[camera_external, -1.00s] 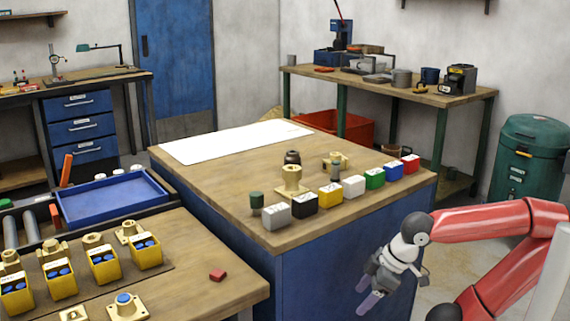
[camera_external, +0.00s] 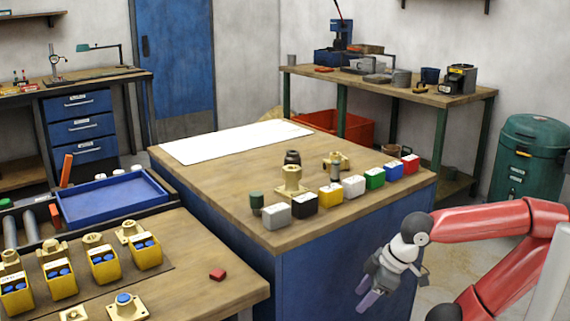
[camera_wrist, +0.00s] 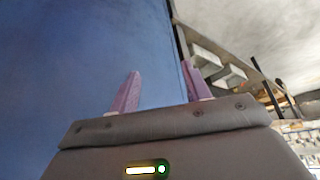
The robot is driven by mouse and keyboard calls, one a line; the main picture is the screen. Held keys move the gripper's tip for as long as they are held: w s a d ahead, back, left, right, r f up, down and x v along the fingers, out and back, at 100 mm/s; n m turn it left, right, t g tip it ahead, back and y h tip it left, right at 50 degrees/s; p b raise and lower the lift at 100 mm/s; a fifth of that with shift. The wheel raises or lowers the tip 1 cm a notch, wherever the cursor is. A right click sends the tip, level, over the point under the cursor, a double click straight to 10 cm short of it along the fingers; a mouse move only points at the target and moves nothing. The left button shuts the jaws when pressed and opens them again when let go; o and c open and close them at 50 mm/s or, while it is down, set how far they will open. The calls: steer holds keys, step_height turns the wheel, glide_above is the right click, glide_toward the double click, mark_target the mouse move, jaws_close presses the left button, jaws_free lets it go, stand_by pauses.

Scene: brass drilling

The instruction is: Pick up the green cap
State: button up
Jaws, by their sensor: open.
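A dark green cylindrical piece (camera_external: 256,202), which looks like the green cap, stands upright at the near left corner of the central wooden-topped bench (camera_external: 225,207). A box with green sides and a white top (camera_external: 375,178) stands in the row of coloured boxes. My gripper (camera_external: 363,291) hangs low at the right, in front of the bench's blue side and below the top. Its lilac fingers are apart with nothing between them. In the wrist view, the open fingers (camera_wrist: 160,68) face the blue side panel (camera_wrist: 70,70); the cap does not show there.
Boxes in grey, black, yellow, white, blue and red line the bench's near edge. A brass fitting (camera_external: 291,181) stands close to the cap. A white sheet (camera_external: 234,141) covers the far left of the top. A left table (camera_external: 205,295) holds yellow bins (camera_external: 103,264).

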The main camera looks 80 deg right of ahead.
steer(key=shift+c, duration=0.6)
step_height(320, 180, up, 27)
steer(key=m+t+h+b, duration=0.1)
steer(key=t+h+b, duration=0.1)
steer(key=t+b, duration=0.7)
glide_toward(256, 204)
step_height(256, 204, up, 6)
steer(key=d+g, duration=0.1)
steer(key=f, duration=0.3)
steer(key=shift+w+d+f, duration=0.2)
steer(key=shift+w, duration=0.05)
steer(key=shift+w+f, duration=0.15)
steer(key=shift+f, duration=0.15)
steer(key=shift+w+f, duration=0.2)
steer(key=shift+w, duration=0.1)
steer(key=x, duration=0.7)
steer(key=shift+s+d+f, duration=0.1)
steer(key=shift+d+f, duration=0.05)
